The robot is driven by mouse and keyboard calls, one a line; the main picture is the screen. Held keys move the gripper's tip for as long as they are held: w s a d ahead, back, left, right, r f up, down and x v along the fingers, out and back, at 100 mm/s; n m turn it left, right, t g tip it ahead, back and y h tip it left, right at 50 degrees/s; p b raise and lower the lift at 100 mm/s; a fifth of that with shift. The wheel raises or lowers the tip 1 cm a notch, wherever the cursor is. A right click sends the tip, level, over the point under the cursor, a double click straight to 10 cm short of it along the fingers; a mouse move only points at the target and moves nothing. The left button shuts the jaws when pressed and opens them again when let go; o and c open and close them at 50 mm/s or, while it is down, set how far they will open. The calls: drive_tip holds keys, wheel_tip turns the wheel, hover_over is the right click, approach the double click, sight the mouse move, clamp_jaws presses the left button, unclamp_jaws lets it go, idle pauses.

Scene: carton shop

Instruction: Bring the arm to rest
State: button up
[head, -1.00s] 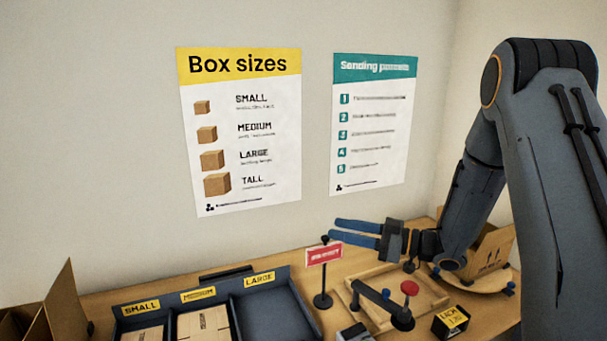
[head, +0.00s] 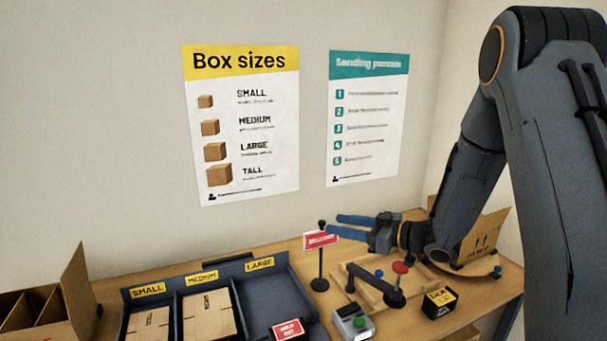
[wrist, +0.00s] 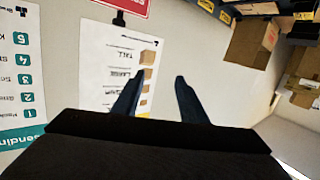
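My gripper (head: 342,225) is raised above the back of the workbench, its blue fingers pointing left in the head view. In the wrist view my gripper (wrist: 157,95) shows two dark fingers spread apart with nothing between them. Beyond the fingers is the wall with the box sizes poster (wrist: 112,62). My arm is bent at the right of the head view, clear of the bench top. A small red sign on a stand (head: 321,240) is close to the fingertips in the head view; whether they touch I cannot tell.
A tray (head: 276,268) has small, medium and large compartments; flat cartons lie in the first two, and the large one looks empty. A wooden jig (head: 367,290) with a red knob (head: 401,267) lies below my gripper. An open carton (head: 486,236) stands behind my arm.

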drive_tip(key=s+d+f+m+h+b, duration=0.3)
drive_tip(key=d+f+m+h+b, duration=0.2)
drive_tip(key=d+f+m+h, duration=0.45)
drive_tip(key=s+f+m+g+h+b, duration=0.2)
drive_tip(key=s+g, duration=0.6)
drive_tip(key=s, duration=1.6)
wheel_tip(320, 180, down, 2)
drive_tip(key=shift+s+a+f+h+b, duration=0.15)
drive_tip(key=shift+a+f+h+b, duration=0.1)
drive_tip(key=shift+h+b, duration=0.6)
